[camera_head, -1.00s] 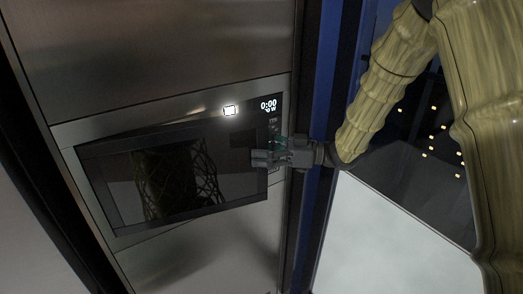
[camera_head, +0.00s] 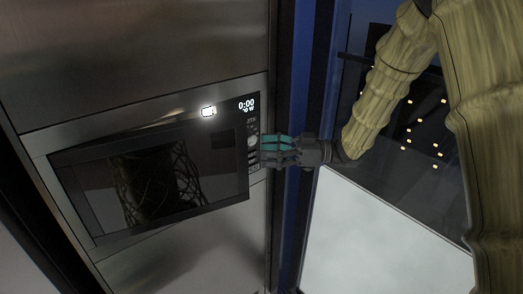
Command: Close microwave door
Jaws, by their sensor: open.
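The microwave (camera_head: 208,108) is built into a steel cabinet at the left of the head view, with a lit display at its upper right. Its dark glass door (camera_head: 150,185) lies over the front and looks nearly or fully flush; a small gap cannot be ruled out from this angle. My gripper (camera_head: 266,152) is open and empty at the right edge of the microwave, beside the control panel (camera_head: 251,130). Whether its fingers touch the panel or the door cannot be told.
Steel cabinet panels (camera_head: 130,50) lie above and below the microwave. A dark blue vertical strip (camera_head: 290,215) stands right of the cabinet. Further right is a window with small lights and a pale surface (camera_head: 385,240).

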